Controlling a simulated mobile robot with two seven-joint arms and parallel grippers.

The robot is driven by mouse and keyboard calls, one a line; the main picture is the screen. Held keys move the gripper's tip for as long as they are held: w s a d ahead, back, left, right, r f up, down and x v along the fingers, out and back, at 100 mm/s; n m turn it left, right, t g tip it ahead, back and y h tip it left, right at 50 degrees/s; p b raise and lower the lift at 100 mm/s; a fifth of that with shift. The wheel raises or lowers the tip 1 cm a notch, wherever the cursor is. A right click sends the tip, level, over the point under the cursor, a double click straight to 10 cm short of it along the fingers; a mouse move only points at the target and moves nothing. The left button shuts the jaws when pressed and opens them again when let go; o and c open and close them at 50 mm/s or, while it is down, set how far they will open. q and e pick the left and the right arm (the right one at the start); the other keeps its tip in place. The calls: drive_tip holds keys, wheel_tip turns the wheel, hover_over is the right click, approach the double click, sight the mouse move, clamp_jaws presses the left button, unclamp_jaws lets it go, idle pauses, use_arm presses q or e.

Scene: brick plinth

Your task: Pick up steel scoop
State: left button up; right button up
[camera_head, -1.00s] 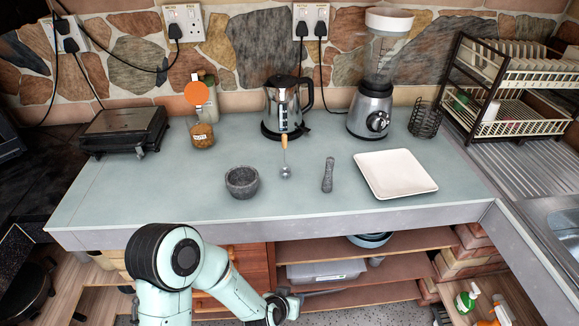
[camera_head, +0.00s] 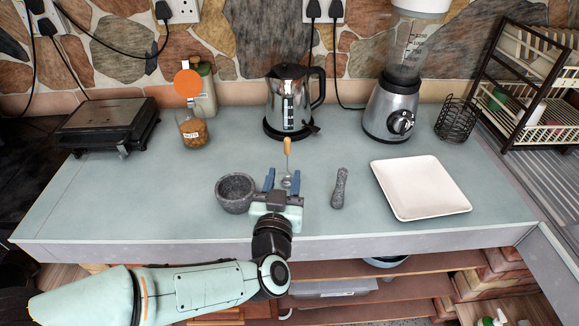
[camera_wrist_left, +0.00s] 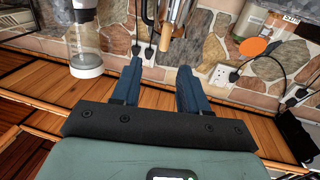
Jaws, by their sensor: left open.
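The steel scoop has a wooden handle (camera_head: 287,147) pointing toward the kettle and a small metal bowl (camera_head: 287,182) nearer me. It appears to lie on the counter (camera_head: 130,200). My left gripper (camera_head: 283,174) is open, its two blue fingers standing on either side of the scoop's bowl end. I cannot tell whether they touch it. In the left wrist view, the open fingers (camera_wrist_left: 160,75) show with a tan rod end (camera_wrist_left: 165,47), which looks like the scoop's handle, beyond and between them. My right gripper is not in view.
A stone mortar (camera_head: 236,192) stands close left of my left gripper, and a pestle (camera_head: 339,188) lies to its right. A kettle (camera_head: 287,100) stands behind the scoop. A white plate (camera_head: 420,187), blender (camera_head: 390,110) and jar (camera_head: 192,130) stand farther off.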

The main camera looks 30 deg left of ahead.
sight(287, 145)
use_arm(q)
drive_tip(key=x, duration=1.1)
drive_tip(key=shift+a+r, duration=0.2)
drive_tip(key=shift+a, duration=0.2)
drive_tip(key=shift+w+a+p, duration=0.15)
drive_tip(key=shift+w+p, duration=0.15)
drive_tip(key=shift+w, duration=0.2)
clamp_jaws()
